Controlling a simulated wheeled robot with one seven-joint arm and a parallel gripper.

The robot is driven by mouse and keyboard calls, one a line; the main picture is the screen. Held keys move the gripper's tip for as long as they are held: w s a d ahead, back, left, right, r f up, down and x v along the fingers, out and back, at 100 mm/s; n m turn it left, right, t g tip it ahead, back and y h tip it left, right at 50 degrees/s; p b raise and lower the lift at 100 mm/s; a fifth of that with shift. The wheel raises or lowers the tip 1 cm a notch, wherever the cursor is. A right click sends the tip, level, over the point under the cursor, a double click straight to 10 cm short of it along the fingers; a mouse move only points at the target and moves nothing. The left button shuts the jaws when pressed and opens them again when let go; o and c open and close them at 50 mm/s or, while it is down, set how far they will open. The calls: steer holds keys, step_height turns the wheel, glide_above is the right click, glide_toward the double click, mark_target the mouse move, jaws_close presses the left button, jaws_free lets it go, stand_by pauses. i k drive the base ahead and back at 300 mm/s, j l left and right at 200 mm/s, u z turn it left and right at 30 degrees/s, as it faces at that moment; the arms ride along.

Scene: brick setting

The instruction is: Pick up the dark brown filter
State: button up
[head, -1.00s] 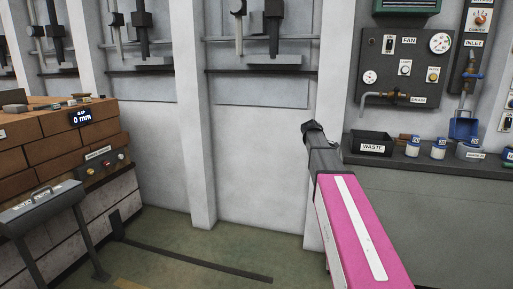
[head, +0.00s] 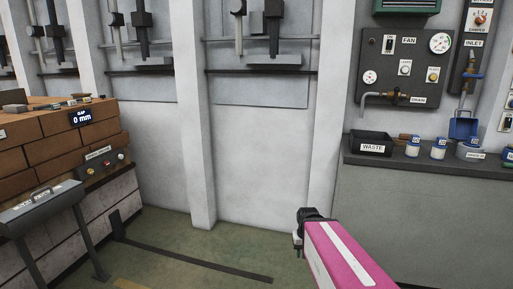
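My pink arm reaches in from the lower right in the head view. My gripper (head: 299,243) is at its far end, small and dark, pointing down over the floor in front of the white wall. Its fingers are mostly hidden by the wrist, so I cannot tell whether it is open or shut. I cannot clearly make out a dark brown filter. A small brown object (head: 404,137) shows on the right counter, partly behind a blue-and-white pot, but I cannot tell what it is. My gripper is well left of it and lower in the picture.
The grey counter (head: 420,165) at right holds a black WASTE tray (head: 371,144) and several small pots. A panel with gauges and a drain tap (head: 397,95) hangs above. A brick bench (head: 60,140) and a grey stand (head: 42,207) are at left. The middle floor is clear.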

mark_target(472, 141)
steer(key=z, duration=1.65)
